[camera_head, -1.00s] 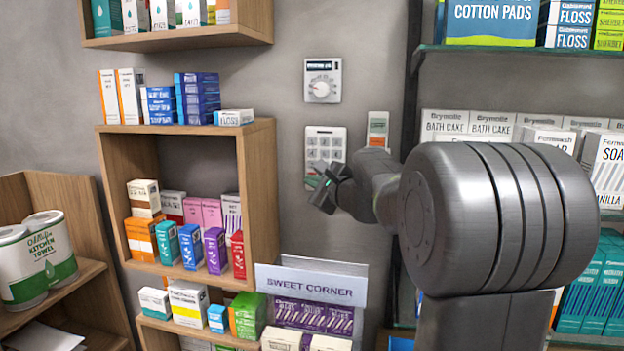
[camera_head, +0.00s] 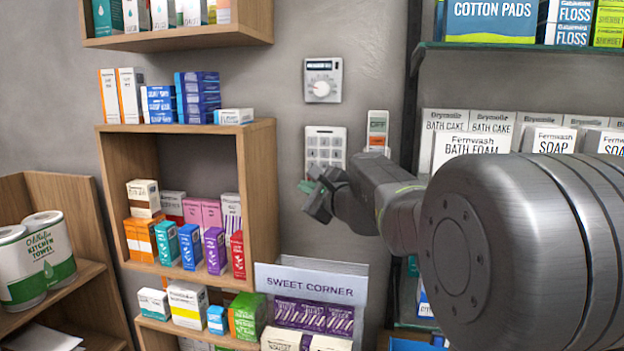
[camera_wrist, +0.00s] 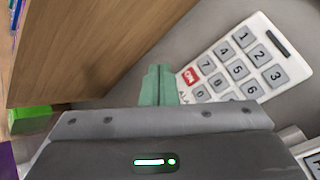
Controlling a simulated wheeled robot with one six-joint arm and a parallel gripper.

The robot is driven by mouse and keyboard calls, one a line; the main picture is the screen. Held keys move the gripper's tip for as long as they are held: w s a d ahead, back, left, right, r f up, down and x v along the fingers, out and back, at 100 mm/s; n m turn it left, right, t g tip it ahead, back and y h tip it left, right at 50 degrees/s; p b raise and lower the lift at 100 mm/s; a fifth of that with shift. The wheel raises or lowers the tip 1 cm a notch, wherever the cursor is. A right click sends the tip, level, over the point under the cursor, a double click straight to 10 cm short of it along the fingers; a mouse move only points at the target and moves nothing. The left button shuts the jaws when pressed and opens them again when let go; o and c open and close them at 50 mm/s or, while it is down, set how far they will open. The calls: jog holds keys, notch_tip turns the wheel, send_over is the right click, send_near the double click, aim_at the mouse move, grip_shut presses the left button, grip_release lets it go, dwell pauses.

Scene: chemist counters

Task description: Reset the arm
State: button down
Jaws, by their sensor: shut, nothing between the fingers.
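My gripper (camera_head: 308,186) is in front of the wall, just at the lower left of a white keypad (camera_head: 325,148). Its green fingertips (camera_wrist: 158,86) are together with nothing between them. In the wrist view the keypad (camera_wrist: 232,66) fills the upper right, with grey number keys and one red key. The fingertips appear beside its lower left edge; I cannot tell whether they touch it. My arm reaches in from the right and hides part of the right-hand shelves.
A wooden shelf unit (camera_head: 263,200) with small boxes stands left of the gripper. A dial unit (camera_head: 322,81) and a switch marked OFF (camera_head: 377,130) are on the wall. A sweet corner stand (camera_head: 310,285) is below. Glass shelves (camera_head: 520,48) with boxes are at the right.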

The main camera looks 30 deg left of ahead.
jog(key=shift+w, duration=0.1)
dwell(0.6)
jog(key=shift+s+d+p, duration=0.15)
jog(key=shift+s+d, duration=0.15)
jog(key=shift+s, duration=0.7)
jog(key=shift+s+d+p, duration=0.15)
jog(key=shift+s+d, duration=0.15)
jog(key=shift+s, duration=0.65)
jog(key=shift+w, duration=0.15)
